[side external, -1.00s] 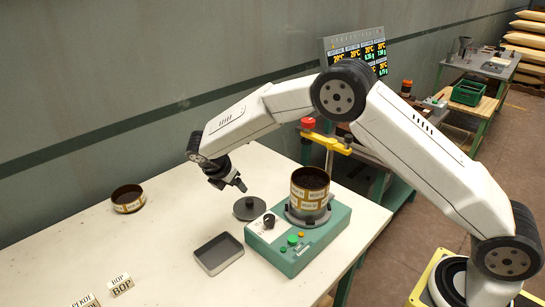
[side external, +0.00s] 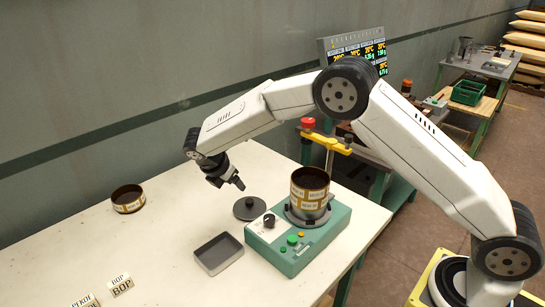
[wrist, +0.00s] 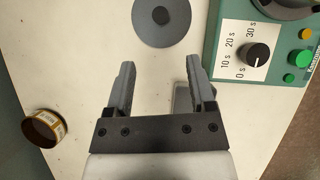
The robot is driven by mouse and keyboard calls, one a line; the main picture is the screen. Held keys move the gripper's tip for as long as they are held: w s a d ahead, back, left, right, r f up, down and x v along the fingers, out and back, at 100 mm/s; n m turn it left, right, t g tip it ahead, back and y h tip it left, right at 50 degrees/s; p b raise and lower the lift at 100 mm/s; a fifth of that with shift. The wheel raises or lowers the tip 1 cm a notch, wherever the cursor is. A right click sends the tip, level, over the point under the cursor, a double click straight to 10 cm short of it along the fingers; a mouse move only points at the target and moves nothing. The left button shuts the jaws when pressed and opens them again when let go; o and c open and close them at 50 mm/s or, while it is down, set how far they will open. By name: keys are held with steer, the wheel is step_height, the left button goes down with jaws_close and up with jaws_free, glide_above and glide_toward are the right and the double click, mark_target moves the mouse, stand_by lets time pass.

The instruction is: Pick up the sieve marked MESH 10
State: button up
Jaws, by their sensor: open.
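A single round sieve (side external: 128,199) with a brass-coloured rim and pale labels stands on the left of the white table. It also shows at the lower left of the wrist view (wrist: 44,128). Its label is too small to read. A stack of similar labelled sieves (side external: 310,196) stands on the green shaker machine (side external: 300,245); I cannot tell which sieve reads MESH 10. My gripper (side external: 234,184) is open and empty above the table, between the single sieve and the machine. Its two fingers are apart in the wrist view (wrist: 161,66).
A dark round lid with a knob (side external: 249,208) lies left of the machine. A shallow grey tray (side external: 218,253) sits in front of it. BOP (side external: 121,285) and PEKOE (side external: 84,301) label blocks stand at the near left. The table around the single sieve is clear.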

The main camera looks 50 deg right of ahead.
stand_by(0.4)
steer(key=c, duration=0.3)
steer(key=shift+c, duration=0.2)
steer(key=shift+s, duration=0.1)
steer(key=n+t+h, duration=0.4)
steer(key=t+h, duration=0.1)
steer(key=h, duration=0.1)
glide_toward(292, 177)
steer(key=w+d, duration=0.1)
steer(key=d, duration=0.1)
steer(key=shift+f+x, duration=0.15)
steer(key=shift+x, duration=1.9)
steer(key=shift+f+x, duration=0.1)
steer(key=shift+x, duration=1.9)
steer(key=shift+a, duration=0.1)
